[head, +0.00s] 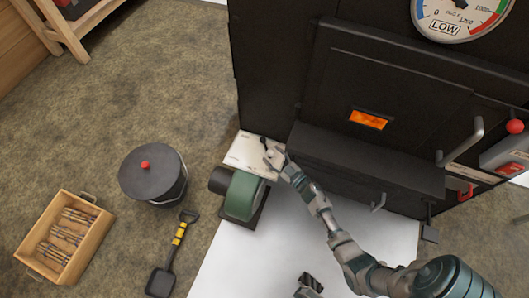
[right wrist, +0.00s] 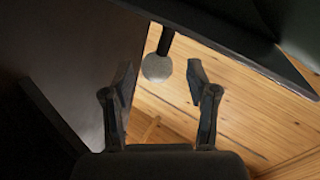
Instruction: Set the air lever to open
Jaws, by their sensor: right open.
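The air lever shows in the right wrist view as a dark rod with a round grey knob (right wrist: 157,67). In the head view a white plate (head: 246,150) lies beside the black evaporator, above a green blower (head: 242,196), and the small lever is on it, partly hidden by my gripper. My right gripper (head: 273,156) is over this plate, open. In the right wrist view its fingers (right wrist: 161,82) are spread, with the knob between and just beyond their tips; I see no contact. A grey and black piece at the bottom edge (head: 309,286) looks like my left gripper, mostly cut off.
The black evaporator (head: 330,80) has a door, handles and a round gauge (head: 461,14). A lidded black bucket (head: 152,172), a shovel (head: 170,262) and a wooden crate (head: 65,236) stand on the floor at left. A red-knobbed box (head: 505,150) is at right.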

